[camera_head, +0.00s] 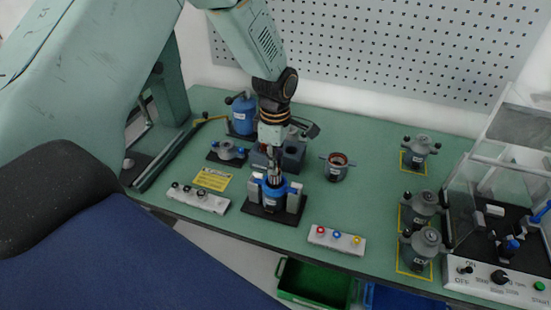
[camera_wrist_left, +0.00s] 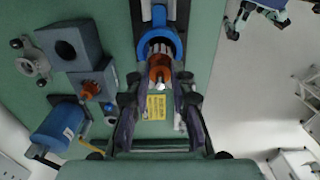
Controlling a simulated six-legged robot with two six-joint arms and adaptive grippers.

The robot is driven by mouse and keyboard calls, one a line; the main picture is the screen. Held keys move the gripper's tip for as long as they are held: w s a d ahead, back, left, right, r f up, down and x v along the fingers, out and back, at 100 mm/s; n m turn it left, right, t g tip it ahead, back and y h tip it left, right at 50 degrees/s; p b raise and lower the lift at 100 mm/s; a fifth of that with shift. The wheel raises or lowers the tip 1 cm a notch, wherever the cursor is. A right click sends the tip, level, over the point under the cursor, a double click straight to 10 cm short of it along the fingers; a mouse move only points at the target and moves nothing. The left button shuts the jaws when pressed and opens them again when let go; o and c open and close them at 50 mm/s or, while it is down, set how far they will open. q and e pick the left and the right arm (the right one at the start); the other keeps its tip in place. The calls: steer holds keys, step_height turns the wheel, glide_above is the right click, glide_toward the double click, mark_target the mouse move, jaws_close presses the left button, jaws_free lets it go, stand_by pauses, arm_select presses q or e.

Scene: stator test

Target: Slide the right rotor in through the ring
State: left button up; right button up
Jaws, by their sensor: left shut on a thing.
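The blue ring (camera_head: 272,206) stands upright in a dark fixture with pale blocks on both sides. My left gripper (camera_head: 274,166) points down right above it, shut on the rotor (camera_head: 275,177). In the left wrist view the rotor (camera_wrist_left: 159,68), with its copper-coloured part, lies between the gripper fingers (camera_wrist_left: 158,112), in line with the blue ring (camera_wrist_left: 175,42). The rotor's far end overlaps the ring's opening; I cannot tell how deep it reaches. The lower part of the rotor is hidden. My right gripper is not in view.
A grey housing (camera_head: 337,172) with a coppery inside stands to the right. A blue motor (camera_head: 243,118) and grey blocks (camera_head: 293,154) are behind. Button strips (camera_head: 198,199) (camera_head: 337,240) lie in front. Several grey housings (camera_head: 418,249) and a test bench (camera_head: 495,280) are at right.

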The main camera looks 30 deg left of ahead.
arm_select(q)
steer(key=shift+f, duration=0.45)
steer(key=shift+w+a+f, duration=0.15)
steer(key=shift+w+f, duration=0.1)
steer(key=shift+f, duration=0.35)
steer(key=shift+s+r, duration=0.1)
steer(key=shift+s, duration=0.05)
steer(key=shift+f+b, duration=0.4)
steer(key=shift+f, duration=0.5)
steer(key=shift+s, duration=0.1)
